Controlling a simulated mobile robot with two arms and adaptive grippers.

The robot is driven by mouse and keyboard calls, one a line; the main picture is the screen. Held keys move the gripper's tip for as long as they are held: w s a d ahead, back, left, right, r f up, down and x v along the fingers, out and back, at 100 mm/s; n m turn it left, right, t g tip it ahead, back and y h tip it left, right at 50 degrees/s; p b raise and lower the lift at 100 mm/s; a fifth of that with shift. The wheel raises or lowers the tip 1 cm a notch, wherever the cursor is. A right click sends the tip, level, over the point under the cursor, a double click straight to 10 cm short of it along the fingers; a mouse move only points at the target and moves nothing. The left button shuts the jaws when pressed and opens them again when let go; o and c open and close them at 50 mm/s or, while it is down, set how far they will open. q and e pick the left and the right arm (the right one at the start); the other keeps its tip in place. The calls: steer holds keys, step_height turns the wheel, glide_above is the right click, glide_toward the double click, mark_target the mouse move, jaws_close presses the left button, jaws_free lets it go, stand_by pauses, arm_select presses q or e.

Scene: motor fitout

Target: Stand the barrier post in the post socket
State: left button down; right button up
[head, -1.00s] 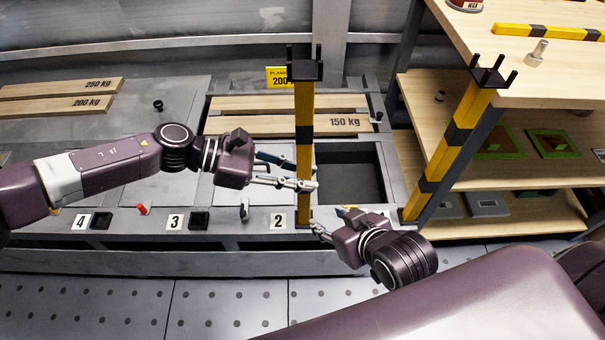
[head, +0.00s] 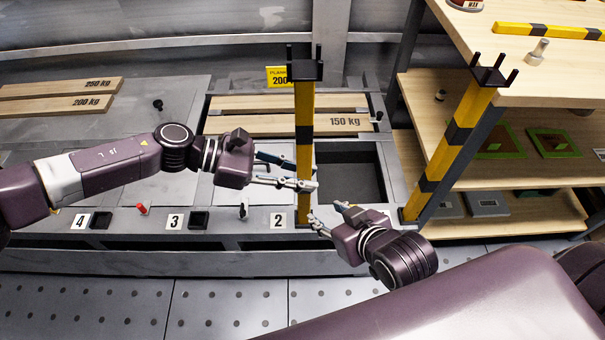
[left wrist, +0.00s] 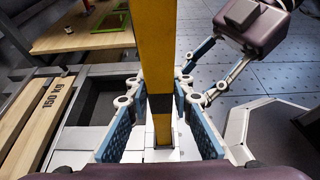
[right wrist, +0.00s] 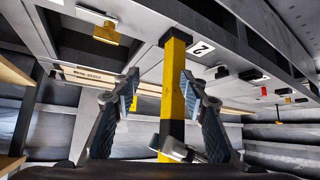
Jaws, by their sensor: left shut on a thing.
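The barrier post (head: 305,118), yellow with black bands and a forked black top, stands upright beside the label 2 (head: 278,220) at the bench's front edge. My left gripper (head: 303,176) is shut on its middle; the left wrist view shows the post (left wrist: 164,50) between the fingers. My right gripper (head: 326,212) is low by the post's foot. In the right wrist view its fingers are open, apart on either side of the post (right wrist: 174,85). The post socket is hidden under the foot; I cannot tell how deep the foot sits.
Empty black sockets sit beside labels 3 (head: 199,220) and 4 (head: 101,221). A dark open recess (head: 350,178) lies right of the post. Planks (head: 235,123) lie behind it. A similar striped post (head: 457,135) stands right, by the wooden shelves (head: 540,90).

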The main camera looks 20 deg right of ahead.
arm_select(q)
steer(key=shift+r, duration=0.1)
arm_select(e)
steer(key=shift+w+a+r, duration=0.15)
steer(key=shift+w+a, duration=0.05)
arm_select(q)
steer(key=shift+f, duration=0.25)
arm_select(e)
steer(key=shift+w+a+r+t, duration=0.15)
steer(key=shift+w+r+t, duration=0.25)
steer(key=shift+w+r, duration=0.1)
steer(key=shift+w+a+r+t, duration=0.15)
steer(key=shift+w+r+t, duration=0.25)
steer(key=shift+w+r, duration=0.1)
stand_by(1.7)
arm_select(q)
steer(key=shift+s+f+b, duration=0.15)
steer(key=shift+b, duration=0.25)
arm_select(e)
steer(key=shift+w+a+r+t+y, duration=0.2)
steer(key=shift+t+y, duration=0.1)
stand_by(1.0)
arm_select(q)
steer(key=c, duration=2)
jaws_free()
steer(key=o, duration=0.4)
arm_select(e)
steer(key=shift+w+r, duration=0.3)
steer(key=shift+r, duration=0.15)
